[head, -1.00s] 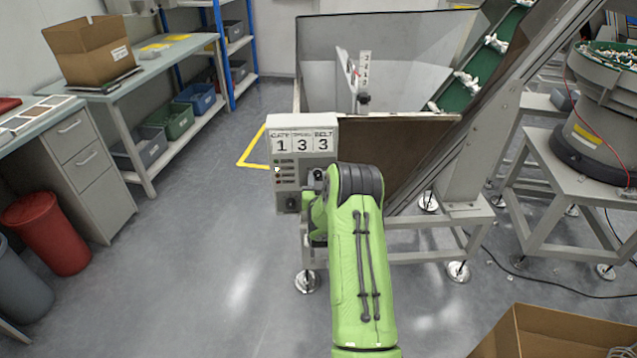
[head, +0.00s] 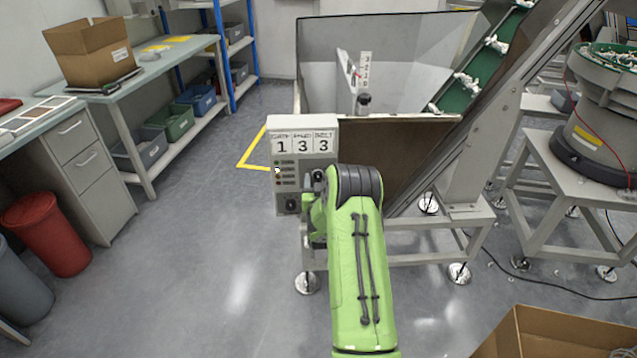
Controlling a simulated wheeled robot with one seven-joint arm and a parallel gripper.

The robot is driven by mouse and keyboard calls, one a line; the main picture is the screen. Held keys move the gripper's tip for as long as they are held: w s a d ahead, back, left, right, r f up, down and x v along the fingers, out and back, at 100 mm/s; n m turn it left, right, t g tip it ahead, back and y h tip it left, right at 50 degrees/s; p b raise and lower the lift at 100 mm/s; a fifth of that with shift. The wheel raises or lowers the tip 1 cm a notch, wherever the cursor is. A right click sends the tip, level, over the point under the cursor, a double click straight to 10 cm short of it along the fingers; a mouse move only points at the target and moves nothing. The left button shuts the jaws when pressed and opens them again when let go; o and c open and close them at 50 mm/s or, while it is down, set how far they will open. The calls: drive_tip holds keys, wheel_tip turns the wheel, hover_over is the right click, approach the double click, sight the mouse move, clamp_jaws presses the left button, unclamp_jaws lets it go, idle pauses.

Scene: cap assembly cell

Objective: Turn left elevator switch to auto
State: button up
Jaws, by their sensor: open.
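The elevator control box (head: 302,150) stands at the left front corner of the hopper. Its top shows three displays reading 1, 3 and 3, with a column of small lamps below. A dark round knob (head: 291,202) shows low on its face; its setting is too small to read. Another dark knob (head: 318,177) is partly hidden by my arm. My green arm reaches up to the box's right side. My gripper (head: 316,215) is mostly hidden behind the arm, close to the box; I cannot tell whether it touches anything.
The hopper (head: 420,128) and green conveyor (head: 485,65) rise behind the box. A bowl feeder (head: 602,110) stands at right. A cardboard box (head: 560,335) lies at bottom right. A workbench (head: 175,50) and red bin (head: 45,232) are at left. The floor between is clear.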

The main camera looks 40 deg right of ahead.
drive_tip(key=p+v, duration=0.4)
drive_tip(key=v, duration=1.1)
drive_tip(key=shift+s+a, duration=0.25)
drive_tip(key=shift+a, duration=0.05)
drive_tip(key=w+a+r+n+g+y+p, duration=0.2)
drive_tip(key=a+r+n+y+p, duration=0.15)
drive_tip(key=a+r, duration=0.45)
drive_tip(key=w+a+r+n+g+y+p, duration=0.1)
drive_tip(key=w+a+r+n+y+p, duration=0.25)
drive_tip(key=r, duration=0.65)
drive_tip(key=s+a+r+g+y+p, duration=0.1)
drive_tip(key=s+a+r, duration=0.3)
drive_tip(key=s, duration=0.4)
drive_tip(key=s+a+r+g+y+p, duration=0.1)
drive_tip(key=s+a+r, duration=0.3)
drive_tip(key=s, duration=0.5)
drive_tip(key=s+a+r+g+y+p, duration=0.1)
drive_tip(key=s+a+r+g+y, duration=0.1)
drive_tip(key=s+a, duration=0.4)
drive_tip(key=s+r+g, duration=0.1)
drive_tip(key=s+r, duration=0.1)
drive_tip(key=s, duration=0.1)
drive_tip(key=shift+s+r+n+g, duration=0.25)
drive_tip(key=shift+n+g, duration=0.05)
drive_tip(key=shift+d, duration=0.1)
